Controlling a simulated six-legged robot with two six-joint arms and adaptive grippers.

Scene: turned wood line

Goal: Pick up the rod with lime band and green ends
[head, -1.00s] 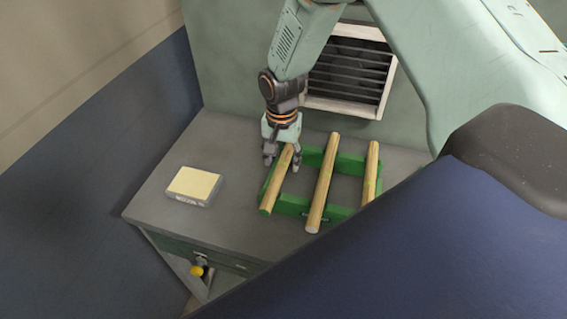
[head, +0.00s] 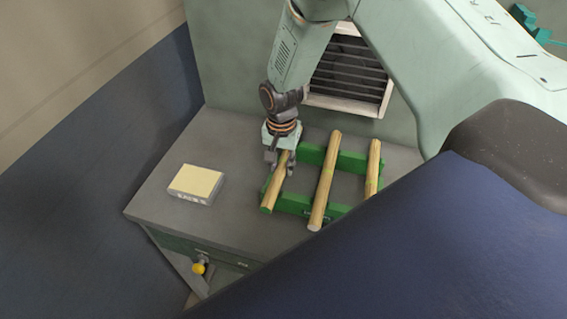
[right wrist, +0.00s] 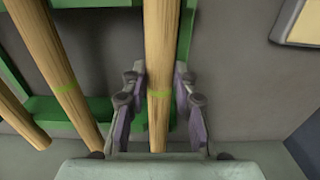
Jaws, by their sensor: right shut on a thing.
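Three pale wooden rods lie side by side across a green rack. The left rod (head: 270,194) in the head view lies between the fingers of my right gripper (head: 279,165), which is shut on it near the rack's back part. In the right wrist view this rod (right wrist: 160,50) runs between the fingers (right wrist: 160,100) and shows a lime band; its ends are hidden there. The middle rod (head: 323,182) also has a lime band, seen in the wrist view (right wrist: 65,88). The right rod (head: 373,168) stands clear of the gripper. My left gripper is out of view.
The green rack (head: 349,162) stands on a grey bench top (head: 232,160). A cream-topped box (head: 195,184) lies to its left. A wall with a louvred vent (head: 348,75) rises behind. Bench space around the box is free.

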